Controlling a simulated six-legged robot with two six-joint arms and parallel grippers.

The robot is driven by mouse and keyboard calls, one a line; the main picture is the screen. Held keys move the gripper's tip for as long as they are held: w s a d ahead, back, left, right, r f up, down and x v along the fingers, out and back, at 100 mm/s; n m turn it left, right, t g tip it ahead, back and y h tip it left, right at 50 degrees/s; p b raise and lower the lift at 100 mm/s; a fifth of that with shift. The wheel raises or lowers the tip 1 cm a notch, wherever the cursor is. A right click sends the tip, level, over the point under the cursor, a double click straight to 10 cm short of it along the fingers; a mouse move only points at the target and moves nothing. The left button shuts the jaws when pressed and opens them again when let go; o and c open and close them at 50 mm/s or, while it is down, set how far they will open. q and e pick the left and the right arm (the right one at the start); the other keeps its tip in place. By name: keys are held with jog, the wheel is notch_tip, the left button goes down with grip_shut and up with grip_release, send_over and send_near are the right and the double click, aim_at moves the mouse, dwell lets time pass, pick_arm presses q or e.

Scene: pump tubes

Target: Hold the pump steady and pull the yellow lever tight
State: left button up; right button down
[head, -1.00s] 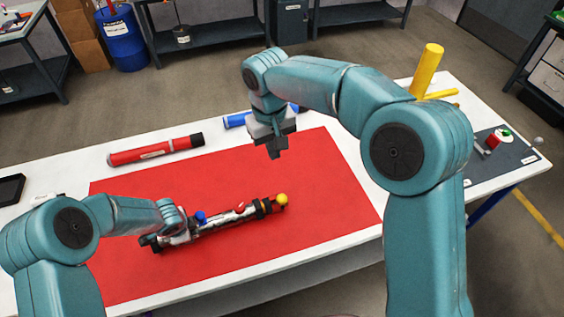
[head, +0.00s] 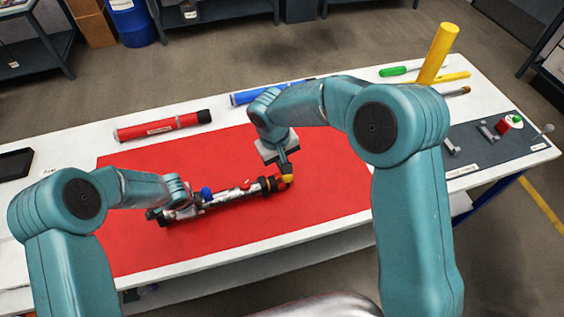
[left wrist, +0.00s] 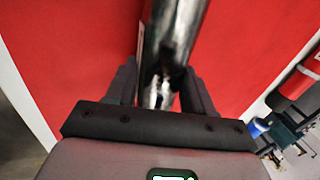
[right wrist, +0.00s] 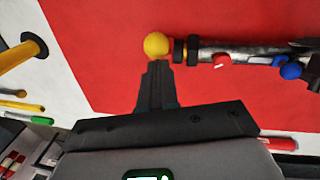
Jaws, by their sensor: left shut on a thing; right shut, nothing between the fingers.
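The pump (head: 228,196) is a silver tube with dark bands, lying on the red mat (head: 140,245). A blue knob (head: 206,193) and a red knob sit along it, and the yellow ball of the lever (right wrist: 157,46) is at its right end. My left gripper (left wrist: 162,88) is shut on the silver tube, near the pump's left end in the head view. My right gripper (right wrist: 156,66) is shut and empty, its fingertips right at the yellow ball. In the head view the fingers partly hide the ball; I cannot tell whether they touch it.
A red cylinder (head: 162,126) and a blue tube (head: 256,95) lie behind the mat. A yellow post (head: 437,55), a green screwdriver (head: 394,71) and a grey panel with a red button block (head: 502,125) are at the right. The mat around the pump is clear.

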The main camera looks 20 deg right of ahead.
pick_arm(q)
jog(key=shift+w, duration=0.1)
pick_arm(e)
jog(key=shift+s+f, duration=0.15)
pick_arm(q)
jog(key=shift+r, duration=0.1)
pick_arm(e)
jog(key=shift+s+d+f, duration=0.1)
jog(key=shift+s+f, duration=0.15)
jog(key=shift+s, duration=0.3)
jog(key=shift+s+f, duration=0.2)
jog(key=shift+s, duration=0.3)
notch_tip(320, 180, up, 13)
jog(key=w+a, duration=0.2)
jog(key=shift+a, duration=0.15)
pick_arm(q)
jog(key=o, duration=1.3)
